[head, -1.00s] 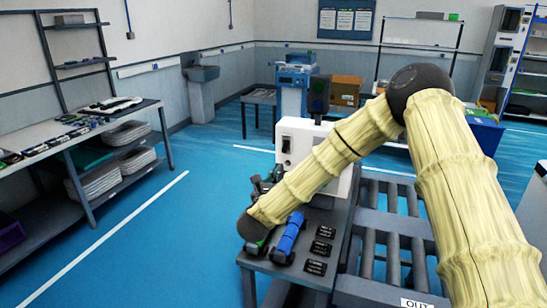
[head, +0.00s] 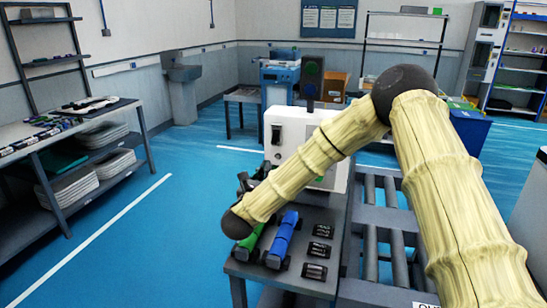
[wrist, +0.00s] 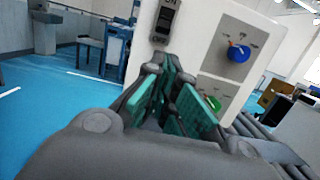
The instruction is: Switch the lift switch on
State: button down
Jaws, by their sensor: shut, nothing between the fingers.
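A white control box (head: 300,130) stands at the back of a grey bench. It carries a dark switch (head: 275,134) at its upper left, which I take to be the lift switch. In the wrist view the dark switch (wrist: 164,18) sits below an "ON" label, partly cut by the top edge. I cannot tell its position. My gripper (wrist: 166,72) has teal-padded fingers, is shut and empty, and points toward the box below the switch, apparently apart from it. In the head view my gripper is mostly hidden behind my arm.
The box face also has a blue knob (wrist: 238,53) and a green knob (wrist: 213,103). A blue device (head: 282,240) and several small black blocks lie on the bench before the box. A roller conveyor (head: 375,240) is at right. Open blue floor lies left.

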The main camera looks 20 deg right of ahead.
aim_at(275, 140)
jog(key=shift+w+a, duration=0.1)
jog(key=shift+a, duration=0.1)
jog(key=p+x, duration=0.3)
jog(key=x, duration=0.7)
